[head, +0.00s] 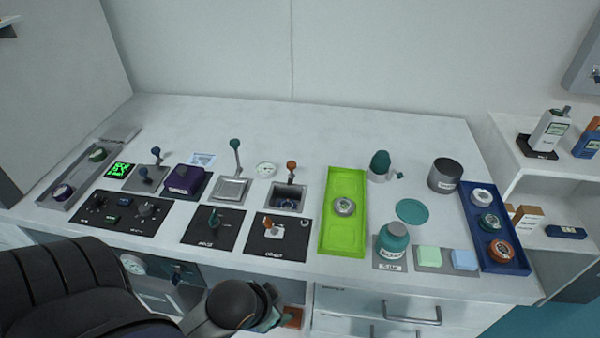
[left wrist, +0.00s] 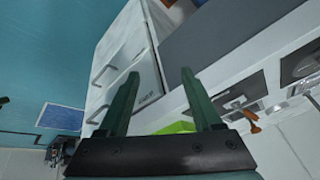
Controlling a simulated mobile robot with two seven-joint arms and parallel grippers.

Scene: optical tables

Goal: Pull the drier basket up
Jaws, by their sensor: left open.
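The drier basket (head: 287,200) sits low in a square, grey-rimmed well in the bench top. Its upright handle, with an orange knob (head: 291,166), stands at the well's back edge. My left gripper (head: 268,308) is in front of the bench, below its front edge, well apart from the basket; my own wrist partly hides it. In the left wrist view its two dark green fingers (left wrist: 160,73) are spread with nothing between them. An orange-tipped handle (left wrist: 252,118) shows right of the fingers there; I cannot tell if it is the basket's. My right gripper is not seen.
A black panel (head: 262,249) with an orange switch lies in front of the well. A teal-knobbed lever (head: 235,145) stands to its left, a green tray (head: 343,240) to its right. Drawers with handles (head: 412,318) are under the bench. The bench's back strip is clear.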

